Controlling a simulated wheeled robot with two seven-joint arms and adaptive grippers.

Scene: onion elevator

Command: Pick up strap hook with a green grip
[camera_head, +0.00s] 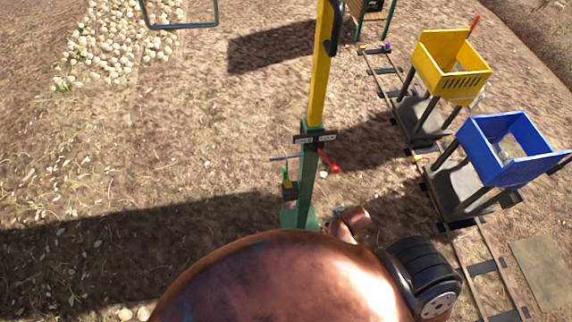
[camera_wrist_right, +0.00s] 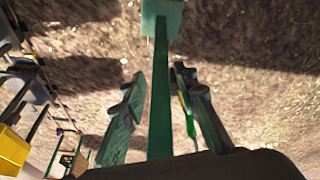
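A thin green grip with a yellow end (camera_head: 287,178), which looks like the strap hook, is upright just left of the lower green post (camera_head: 308,180) in the head view. In the right wrist view the green grip (camera_wrist_right: 189,120) shows right of the post (camera_wrist_right: 160,105), close beside the right finger, which partly covers it. My right gripper (camera_wrist_right: 155,80) is open, its fingers apart on either side of the post in the picture. Whether it touches the post or the grip I cannot tell. My left gripper is not in view.
A red handle (camera_head: 329,162) sticks out right of the post beside a small sign (camera_head: 315,138). Right of it, a yellow crate (camera_head: 437,72) and a blue crate (camera_head: 500,172) stand on carts on rails (camera_head: 482,268). Open soil lies to the left, with pale stones (camera_head: 100,45) behind.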

